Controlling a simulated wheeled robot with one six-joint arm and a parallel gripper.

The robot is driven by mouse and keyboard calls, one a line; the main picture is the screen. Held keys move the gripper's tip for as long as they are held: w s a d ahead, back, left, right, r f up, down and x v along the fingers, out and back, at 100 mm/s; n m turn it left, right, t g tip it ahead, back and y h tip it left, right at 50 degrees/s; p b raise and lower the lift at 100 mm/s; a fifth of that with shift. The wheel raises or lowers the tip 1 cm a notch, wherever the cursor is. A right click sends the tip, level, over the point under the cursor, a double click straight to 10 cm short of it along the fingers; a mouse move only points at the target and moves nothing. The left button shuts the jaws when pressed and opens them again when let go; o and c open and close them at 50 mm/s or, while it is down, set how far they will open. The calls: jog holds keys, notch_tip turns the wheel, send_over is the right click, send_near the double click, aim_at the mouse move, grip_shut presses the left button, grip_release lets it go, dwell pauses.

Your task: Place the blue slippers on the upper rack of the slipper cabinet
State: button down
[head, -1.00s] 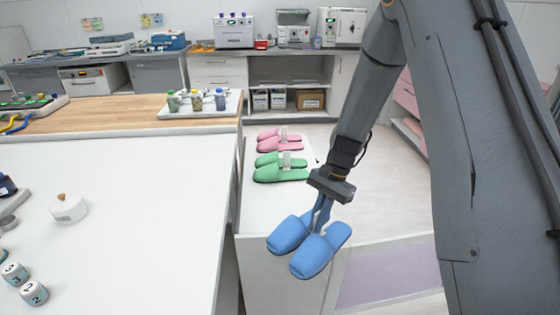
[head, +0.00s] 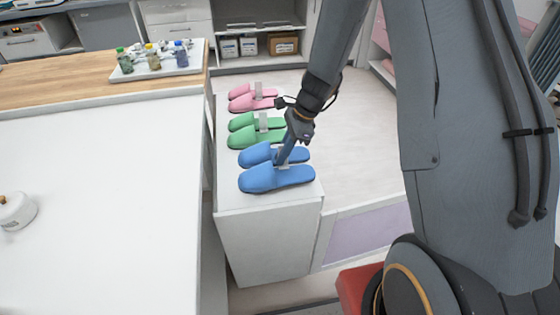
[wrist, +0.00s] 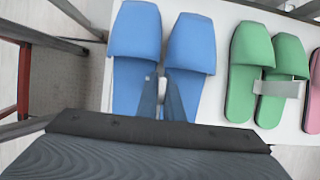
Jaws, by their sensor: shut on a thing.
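The blue slippers (head: 264,178) lie side by side on the white top of the slipper cabinet (head: 262,232), at its near end, toes pointing left in the head view. My gripper (head: 283,160) reaches down between the two slippers and is shut on them at their inner edges. In the wrist view the blue slippers (wrist: 134,45) fill the upper middle, with my gripper's fingers (wrist: 160,100) between them. They look flat on the surface; whether they rest fully on it I cannot tell.
Green slippers (head: 250,138) and pink slippers (head: 245,102) lie behind in the same row, each pair with a pale clip. A white table (head: 100,200) stands close at the left, with a tray (head: 165,66) of jars beyond. Open floor (head: 350,135) lies right.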

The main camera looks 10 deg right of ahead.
jog(key=shift+f, duration=2)
jog(key=shift+f, duration=0.15)
jog(key=c, duration=1.9)
grip_release()
